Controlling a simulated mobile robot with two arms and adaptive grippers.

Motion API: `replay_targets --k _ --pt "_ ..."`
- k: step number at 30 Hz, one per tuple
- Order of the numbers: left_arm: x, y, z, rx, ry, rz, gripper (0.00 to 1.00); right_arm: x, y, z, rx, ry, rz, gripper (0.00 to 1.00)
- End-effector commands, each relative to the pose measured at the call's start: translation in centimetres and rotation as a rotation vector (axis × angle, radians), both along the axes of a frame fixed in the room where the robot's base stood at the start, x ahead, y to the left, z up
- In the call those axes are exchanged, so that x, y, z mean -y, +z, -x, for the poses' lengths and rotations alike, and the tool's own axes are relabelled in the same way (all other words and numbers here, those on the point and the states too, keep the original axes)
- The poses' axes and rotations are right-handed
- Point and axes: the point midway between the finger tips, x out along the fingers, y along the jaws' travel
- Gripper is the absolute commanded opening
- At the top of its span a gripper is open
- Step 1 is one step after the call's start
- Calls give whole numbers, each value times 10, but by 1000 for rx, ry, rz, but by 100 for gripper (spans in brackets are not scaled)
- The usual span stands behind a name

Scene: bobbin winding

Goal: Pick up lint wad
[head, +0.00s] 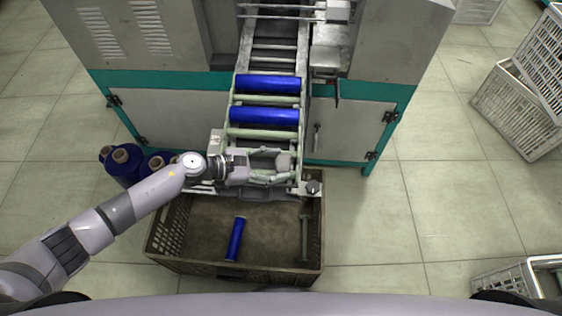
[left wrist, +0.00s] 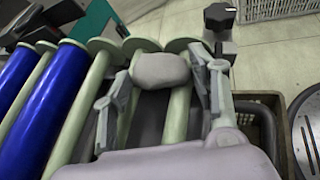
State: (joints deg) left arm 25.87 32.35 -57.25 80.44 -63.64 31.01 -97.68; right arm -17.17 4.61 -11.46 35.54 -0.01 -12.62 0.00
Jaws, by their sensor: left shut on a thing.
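The lint wad (head: 284,160) is a small grey rounded lump at the lower end of the machine's roller chute (head: 262,134). In the left wrist view the wad (left wrist: 160,70) lies between the fingertips, over pale green rollers. My left gripper (head: 282,167) reaches in from the left and is shut on the wad; in the left wrist view its fingers (left wrist: 161,88) stand on both sides of it. I cannot tell whether the wad still touches the rollers. My right gripper is not in view.
Blue bobbins (head: 264,116) lie across the chute just above my gripper. A brown crate (head: 225,271) below holds a blue bobbin (head: 235,239) and a bare spool (head: 304,238). More blue bobbins (head: 122,165) stand on the floor at left. Pale crates (head: 516,112) are at right; the floor between is clear.

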Motion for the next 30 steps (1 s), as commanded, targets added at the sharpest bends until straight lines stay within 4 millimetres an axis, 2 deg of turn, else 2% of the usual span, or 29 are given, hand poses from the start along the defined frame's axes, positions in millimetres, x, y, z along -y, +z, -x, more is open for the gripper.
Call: replay_targets --k 5,11,17,24,30 --pt "-3 0 -2 2 6 -7 43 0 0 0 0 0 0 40" --pt "-2 20 -2 6 4 -5 42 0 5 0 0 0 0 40" --pt "-2 69 -2 9 0 -3 42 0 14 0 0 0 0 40" --pt "-1 139 -1 10 0 -3 42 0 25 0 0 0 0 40" --pt "-1 179 -1 5 1 -2 42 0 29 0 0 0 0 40"
